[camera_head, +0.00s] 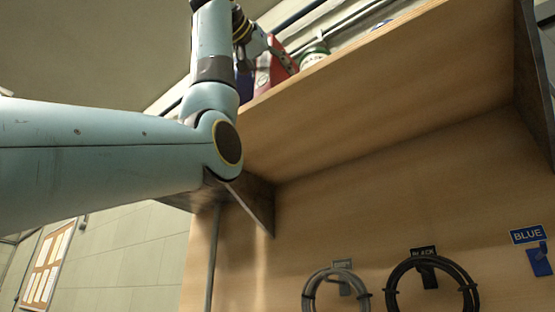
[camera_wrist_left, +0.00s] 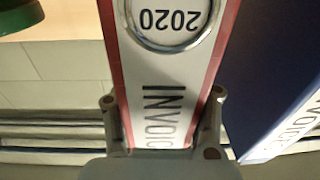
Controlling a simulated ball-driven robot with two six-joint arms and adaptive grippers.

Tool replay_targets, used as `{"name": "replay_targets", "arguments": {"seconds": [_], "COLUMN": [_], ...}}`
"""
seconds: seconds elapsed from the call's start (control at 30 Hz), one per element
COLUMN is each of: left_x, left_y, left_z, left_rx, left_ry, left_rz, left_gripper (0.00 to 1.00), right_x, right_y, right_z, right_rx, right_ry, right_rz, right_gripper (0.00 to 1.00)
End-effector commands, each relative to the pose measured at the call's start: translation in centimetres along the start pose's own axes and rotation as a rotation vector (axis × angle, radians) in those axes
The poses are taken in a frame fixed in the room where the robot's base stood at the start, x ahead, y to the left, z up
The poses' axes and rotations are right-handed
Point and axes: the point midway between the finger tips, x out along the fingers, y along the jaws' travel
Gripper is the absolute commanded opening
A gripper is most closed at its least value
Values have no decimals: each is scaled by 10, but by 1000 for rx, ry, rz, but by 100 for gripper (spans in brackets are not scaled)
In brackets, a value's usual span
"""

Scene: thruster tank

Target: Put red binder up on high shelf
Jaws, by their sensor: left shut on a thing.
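The red binder (camera_head: 264,76) shows partly at the high shelf (camera_head: 400,75), behind my left arm. In the left wrist view the red binder (camera_wrist_left: 160,75) fills the middle, its white spine label reading "INVOICE" and "2020". My left gripper (camera_wrist_left: 163,97) is shut on its spine, one finger on each side. In the head view the left gripper (camera_head: 281,54) is up by the shelf's front edge, partly hidden by its own wrist. The binder's base is hidden, so I cannot tell whether it rests on the shelf. My right gripper is not in view.
A blue binder (camera_wrist_left: 262,70) stands close beside the red one. A green and white round item (camera_head: 313,56) is on its other side. Dark brackets (camera_head: 252,207) support the shelf. Cable coils (camera_head: 430,285) hang on the panel below.

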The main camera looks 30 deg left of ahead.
Motion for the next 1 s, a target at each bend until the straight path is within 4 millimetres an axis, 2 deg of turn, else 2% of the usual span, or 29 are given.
{"name": "replay_targets", "arguments": {"seconds": [0.07,0.1,0.3,0.67,0.77,1.0], "left_x": [0,0,0,0,-15,-69], "left_y": [0,0,0,0,0,0], "left_z": [2,3,2,-3,1,3], "left_rx": [0,0,0,0,0,0], "left_ry": [3,0,-1,0,3,4], "left_rz": [0,0,0,0,0,-1], "left_gripper": [0,45,71,73,73,73], "right_x": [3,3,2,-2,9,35], "right_y": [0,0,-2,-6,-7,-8], "right_z": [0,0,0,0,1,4], "right_rx": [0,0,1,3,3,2], "right_ry": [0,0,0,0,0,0], "right_rz": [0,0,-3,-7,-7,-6], "right_gripper": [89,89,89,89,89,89]}}
